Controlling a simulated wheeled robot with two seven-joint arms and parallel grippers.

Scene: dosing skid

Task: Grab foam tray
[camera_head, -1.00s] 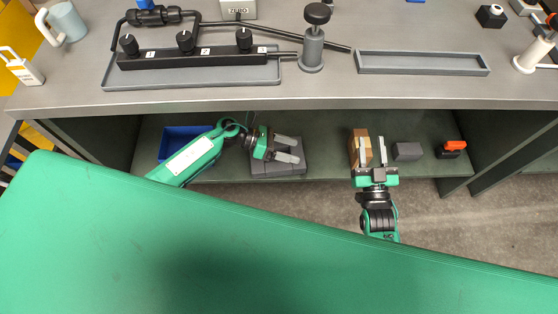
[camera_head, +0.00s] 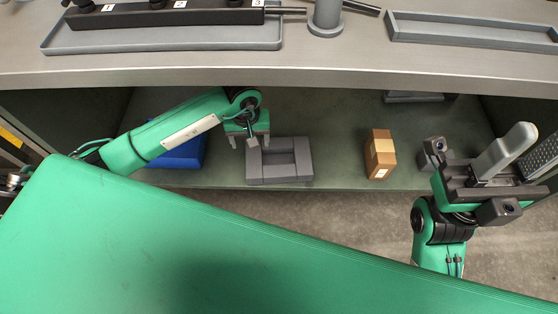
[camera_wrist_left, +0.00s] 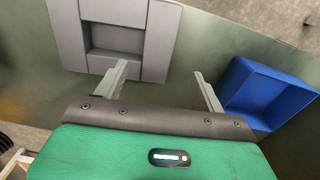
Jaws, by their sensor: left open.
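The grey foam tray (camera_head: 254,163), a block with a square recess, lies on the lower shelf (camera_head: 335,175) under the bench. It also shows at the top left of the left wrist view (camera_wrist_left: 68,35). Its recess looks empty. My left gripper (camera_head: 250,142) is open and empty, at the tray's back left corner in the head view. In the left wrist view my left gripper (camera_wrist_left: 160,72) has its fingers spread, one overlapping the tray's edge in the picture; I cannot tell whether it touches. My right gripper (camera_head: 490,165) is raised at the right; its jaw opening is unclear.
A blue bin (camera_head: 185,155) stands left of the tray, partly behind my left arm; it also shows in the left wrist view (camera_wrist_left: 268,92). A brown box (camera_head: 380,155) stands to the right, with free shelf between. The bench top (camera_head: 200,75) overhangs the shelf.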

